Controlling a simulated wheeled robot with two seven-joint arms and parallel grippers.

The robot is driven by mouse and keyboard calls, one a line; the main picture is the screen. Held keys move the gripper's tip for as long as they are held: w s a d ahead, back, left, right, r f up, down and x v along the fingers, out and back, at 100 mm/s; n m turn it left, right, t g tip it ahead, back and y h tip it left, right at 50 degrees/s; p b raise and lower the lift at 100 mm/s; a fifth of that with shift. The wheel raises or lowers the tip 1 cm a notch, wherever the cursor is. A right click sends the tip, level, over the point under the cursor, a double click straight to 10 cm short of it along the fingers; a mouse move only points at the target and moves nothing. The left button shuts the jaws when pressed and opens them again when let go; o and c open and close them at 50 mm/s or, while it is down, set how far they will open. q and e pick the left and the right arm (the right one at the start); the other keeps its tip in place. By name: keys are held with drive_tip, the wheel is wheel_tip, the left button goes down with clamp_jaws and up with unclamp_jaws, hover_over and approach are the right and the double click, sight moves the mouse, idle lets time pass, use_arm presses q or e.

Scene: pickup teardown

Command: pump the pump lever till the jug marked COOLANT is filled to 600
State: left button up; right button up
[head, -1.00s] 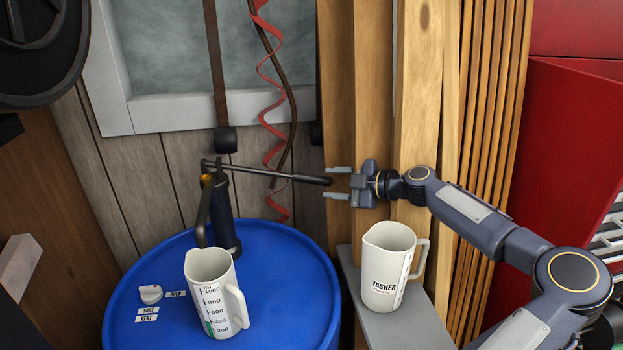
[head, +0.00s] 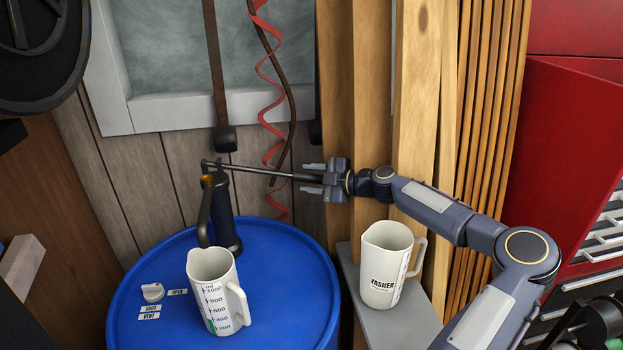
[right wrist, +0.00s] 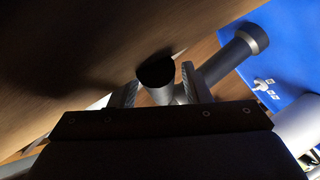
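The pump (head: 221,215) stands on the blue drum (head: 285,270). Its lever (head: 255,171) reaches right, nearly level, its end between the fingers of my right gripper (head: 310,178). The right wrist view shows the dark round lever end (right wrist: 157,73) between the two fingers (right wrist: 160,88), which look open around it. A white jug (head: 208,268) with marks from 200 to 1000 stands under the spout; green shows low on its scale, near 200. No COOLANT label is readable on it. My left gripper is not in view.
A second white jug (head: 383,268), marked WASHER, stands on a grey shelf (head: 405,325) below my right arm. A white knob (head: 152,291) sits on the drum by OPEN, SHUT and VENT labels. Wooden boards (head: 415,120) stand behind my right gripper. A red hose (head: 270,80) hangs behind the lever.

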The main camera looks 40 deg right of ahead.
clamp_jaws()
drive_tip(key=shift+r, duration=0.1)
